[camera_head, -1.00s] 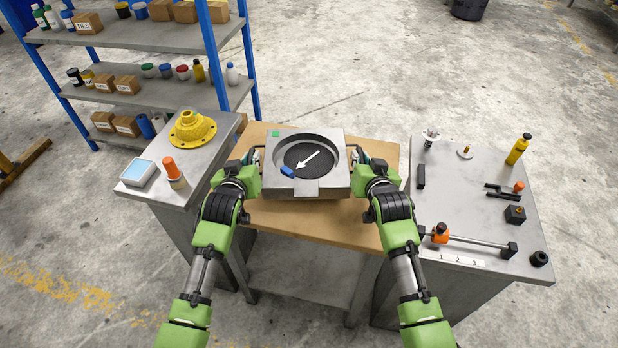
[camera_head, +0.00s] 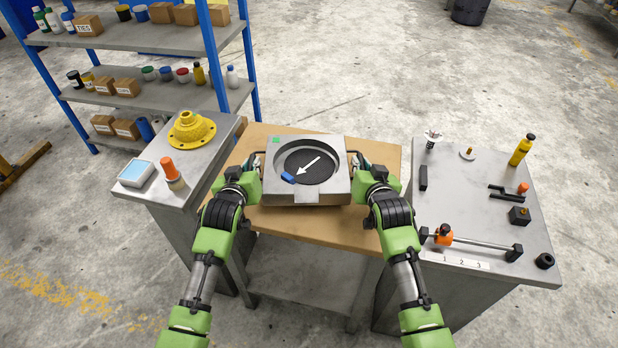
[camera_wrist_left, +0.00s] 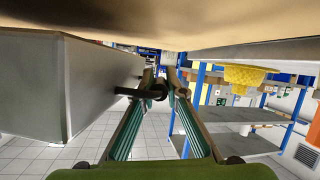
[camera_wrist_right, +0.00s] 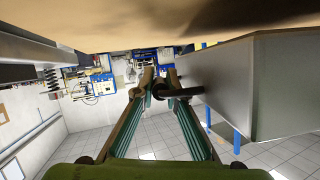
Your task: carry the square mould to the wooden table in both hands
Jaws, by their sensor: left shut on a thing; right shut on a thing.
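The square mould (camera_head: 279,197) is a grey block with a round dark recess, a white arrow, a blue piece and a green patch. It is over the middle of the wooden table (camera_head: 374,236), looking level; I cannot tell whether it touches the top. My left gripper (camera_head: 257,164) is shut on the handle at its left side. My right gripper (camera_head: 357,164) is shut on the handle at its right side. Both wrist views show the fingers closed on a dark bar, the left gripper (camera_wrist_left: 159,88) and the right gripper (camera_wrist_right: 163,90).
A grey bench at left (camera_head: 190,205) holds a yellow flange (camera_head: 190,130) and an orange-capped bottle (camera_head: 171,172). A grey bench at right (camera_head: 455,205) holds small tools and a yellow bottle (camera_head: 521,150). A blue shelf (camera_head: 160,98) stands behind left. Bare wood shows around the mould.

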